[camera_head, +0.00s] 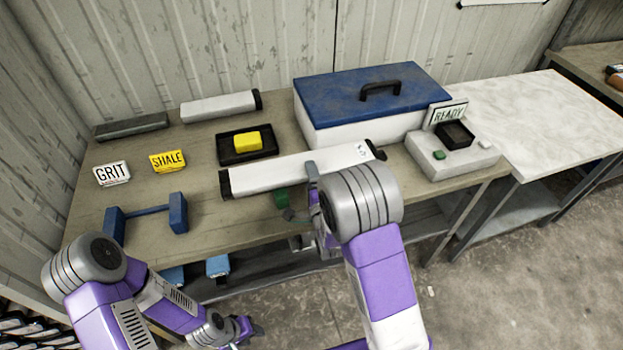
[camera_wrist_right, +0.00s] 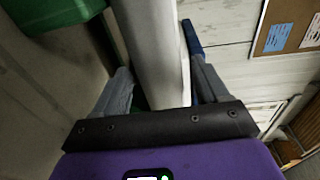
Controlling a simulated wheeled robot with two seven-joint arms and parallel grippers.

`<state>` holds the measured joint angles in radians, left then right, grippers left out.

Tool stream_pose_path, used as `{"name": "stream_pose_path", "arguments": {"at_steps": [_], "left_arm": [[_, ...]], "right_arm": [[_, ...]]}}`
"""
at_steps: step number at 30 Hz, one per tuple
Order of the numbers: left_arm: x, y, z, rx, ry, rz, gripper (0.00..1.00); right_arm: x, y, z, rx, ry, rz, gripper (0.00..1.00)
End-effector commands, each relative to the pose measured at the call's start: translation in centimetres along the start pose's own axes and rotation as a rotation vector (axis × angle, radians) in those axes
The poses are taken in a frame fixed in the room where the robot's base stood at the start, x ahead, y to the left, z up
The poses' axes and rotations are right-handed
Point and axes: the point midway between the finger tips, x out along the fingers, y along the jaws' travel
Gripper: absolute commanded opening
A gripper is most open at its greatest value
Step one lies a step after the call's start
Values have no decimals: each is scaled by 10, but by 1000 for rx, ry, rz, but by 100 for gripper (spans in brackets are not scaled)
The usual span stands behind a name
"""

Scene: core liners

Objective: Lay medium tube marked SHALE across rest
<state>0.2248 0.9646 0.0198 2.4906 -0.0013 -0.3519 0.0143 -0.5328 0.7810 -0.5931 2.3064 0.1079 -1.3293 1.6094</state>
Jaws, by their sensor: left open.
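A long white tube (camera_head: 290,168) with black end caps lies crosswise over the front of the workbench. Its small label is unreadable. My right gripper (camera_head: 314,185) has its fingers around the tube near its middle; in the right wrist view, the fingers (camera_wrist_right: 158,75) press the tube (camera_wrist_right: 158,40) from both sides. I cannot tell whether it is lifted. A blue rest (camera_head: 150,210) with two posts and a bar stands at the front left, clear of the tube. The yellow SHALE sign (camera_head: 168,160) stands behind it. My left gripper (camera_head: 246,332) is open and empty, low in front of the bench.
Another white tube (camera_head: 220,106) lies at the back. A GRIT sign (camera_head: 112,173), a black tray (camera_head: 228,157) with a yellow block (camera_head: 247,141), a blue-lidded box (camera_head: 345,130) and a device (camera_head: 450,160) with a READY sign stand around. A green part (camera_head: 281,198) shows below the held tube.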

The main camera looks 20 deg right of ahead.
Motion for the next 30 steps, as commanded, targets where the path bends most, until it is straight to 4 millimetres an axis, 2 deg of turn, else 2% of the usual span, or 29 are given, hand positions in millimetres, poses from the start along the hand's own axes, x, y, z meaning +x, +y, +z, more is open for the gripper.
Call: {"name": "stream_pose_path", "arguments": {"at_steps": [2,10,15,24,27,30], "left_arm": [[0,0,0,0,0,0,43],[-1,0,0,0,0,0,43],[-8,3,0,0,0,0,43],[-3,1,0,0,0,0,43],[-24,9,1,0,0,0,43],[-37,14,1,0,1,0,43]], "right_arm": [[0,0,0,0,0,0,84],[0,-1,0,-1,-1,0,84],[-2,-6,1,-1,-1,1,84],[-65,-4,0,2,0,2,84],[-64,-8,0,-8,1,3,84],[-68,-9,0,-9,2,2,84]]}}
